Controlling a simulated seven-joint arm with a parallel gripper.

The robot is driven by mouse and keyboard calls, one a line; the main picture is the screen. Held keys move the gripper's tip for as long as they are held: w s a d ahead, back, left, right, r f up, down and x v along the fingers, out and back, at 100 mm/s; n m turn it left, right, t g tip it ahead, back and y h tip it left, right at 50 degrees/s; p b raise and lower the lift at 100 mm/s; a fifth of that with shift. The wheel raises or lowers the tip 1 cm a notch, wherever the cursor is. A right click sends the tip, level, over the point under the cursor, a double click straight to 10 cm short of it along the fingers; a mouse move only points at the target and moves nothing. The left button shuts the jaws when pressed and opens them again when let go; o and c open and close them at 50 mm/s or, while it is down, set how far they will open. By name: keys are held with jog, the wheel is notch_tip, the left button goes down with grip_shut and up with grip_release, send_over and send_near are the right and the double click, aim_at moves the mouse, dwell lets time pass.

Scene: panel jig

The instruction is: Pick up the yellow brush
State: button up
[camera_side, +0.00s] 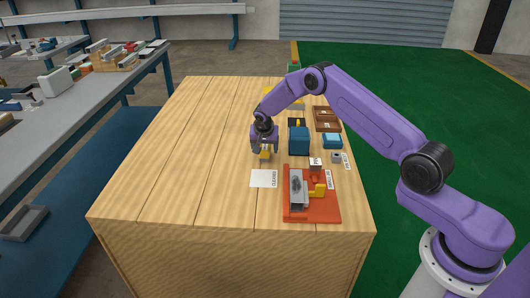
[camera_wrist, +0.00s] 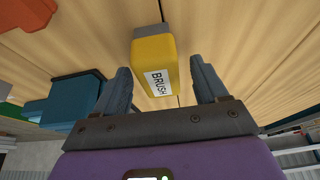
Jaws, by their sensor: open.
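The yellow brush (camera_wrist: 154,55) is a yellow block with a white label reading BRUSH. In the wrist view it lies between the two dark fingers of my gripper (camera_wrist: 163,85), with a gap on each side. In the side view the brush (camera_side: 265,155) shows small and yellow directly under my gripper (camera_side: 264,148), over the wooden table. My gripper is open around the brush and the fingers do not appear to touch it. Part of the brush is hidden by the gripper in the side view.
A red-orange base with a grey and yellow fixture (camera_side: 312,207) stands at the front right. A white card (camera_side: 263,178) lies near the brush. The table's left side (camera_side: 180,150) is clear.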

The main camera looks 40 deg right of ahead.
aim_at(265, 146)
jog(key=shift+c, duration=0.3)
jog(key=c, duration=1)
jog(key=shift+r, duration=0.1)
jog(key=shift+r, duration=0.5)
notch_tip(265, 146, up, 2)
jog(key=shift+r, duration=0.15)
jog(key=s+r, duration=0.3)
jog(key=s, duration=0.1)
jog(key=s+a+r, duration=0.1)
jog(key=s+r, duration=0.2)
jog(key=s, duration=0.2)
jog(key=s+r, duration=0.3)
jog(key=s, duration=0.2)
jog(key=shift+a+r, duration=0.3)
jog(key=shift+a, duration=0.05)
